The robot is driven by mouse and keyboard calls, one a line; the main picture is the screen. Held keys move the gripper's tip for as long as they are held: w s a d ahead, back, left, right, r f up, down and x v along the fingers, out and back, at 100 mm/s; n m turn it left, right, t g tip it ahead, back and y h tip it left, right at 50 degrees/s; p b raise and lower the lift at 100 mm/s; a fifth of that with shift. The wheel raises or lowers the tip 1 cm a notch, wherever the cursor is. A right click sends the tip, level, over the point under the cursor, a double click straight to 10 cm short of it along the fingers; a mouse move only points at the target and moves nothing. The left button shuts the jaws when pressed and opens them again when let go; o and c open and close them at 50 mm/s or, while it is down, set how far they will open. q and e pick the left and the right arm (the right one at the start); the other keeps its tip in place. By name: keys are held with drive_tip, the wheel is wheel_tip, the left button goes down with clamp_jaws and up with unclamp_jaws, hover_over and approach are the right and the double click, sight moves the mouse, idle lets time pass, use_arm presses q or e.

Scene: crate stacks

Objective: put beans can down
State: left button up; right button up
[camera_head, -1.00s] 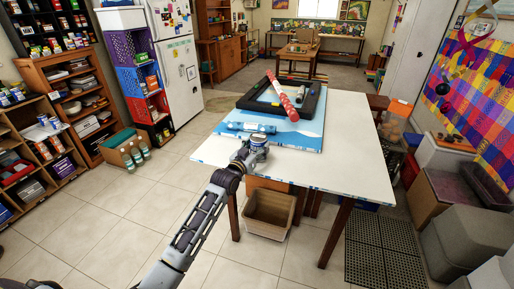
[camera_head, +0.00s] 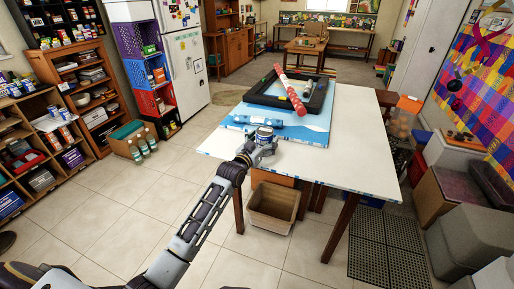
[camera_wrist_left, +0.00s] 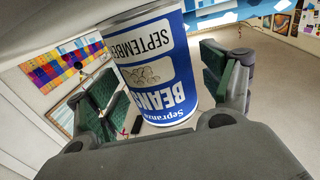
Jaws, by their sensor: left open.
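The beans can (camera_head: 264,132), blue and white with a metal end, stands at the near left part of the white table (camera_head: 352,150). In the left wrist view the can (camera_wrist_left: 158,70) fills the middle, its "BEANS" label upside down in the picture. My left gripper (camera_head: 260,143) is open, with the can between its green-padded fingers (camera_wrist_left: 156,80). A gap shows beside the right finger; contact at the left finger cannot be told. The can's base is partly hidden by the gripper in the head view. My right gripper is not in view.
The table's right side is clear. A tan bin (camera_head: 273,207) sits below the near edge.

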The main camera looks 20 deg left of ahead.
use_arm(q)
drive_tip(key=s+a, duration=0.2)
drive_tip(key=s, duration=0.9)
drive_tip(key=shift+s, duration=0.4)
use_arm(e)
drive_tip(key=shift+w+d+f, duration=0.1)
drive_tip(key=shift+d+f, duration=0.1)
use_arm(q)
drive_tip(key=shift+a, duration=0.1)
drive_tip(key=shift+o, duration=0.4)
drive_tip(key=shift+f, duration=0.1)
drive_tip(key=shift+s+a+r+b, duration=0.15)
drive_tip(key=shift+r+b, duration=0.3)
drive_tip(key=shift+r, duration=0.5)
drive_tip(key=shift+s+a+r+b, duration=0.15)
drive_tip(key=shift+r+b, duration=0.3)
drive_tip(key=shift+r, duration=0.45)
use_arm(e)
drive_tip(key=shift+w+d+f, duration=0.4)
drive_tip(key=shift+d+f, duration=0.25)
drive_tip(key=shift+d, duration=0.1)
use_arm(q)
drive_tip(key=shift+w+d, duration=0.15)
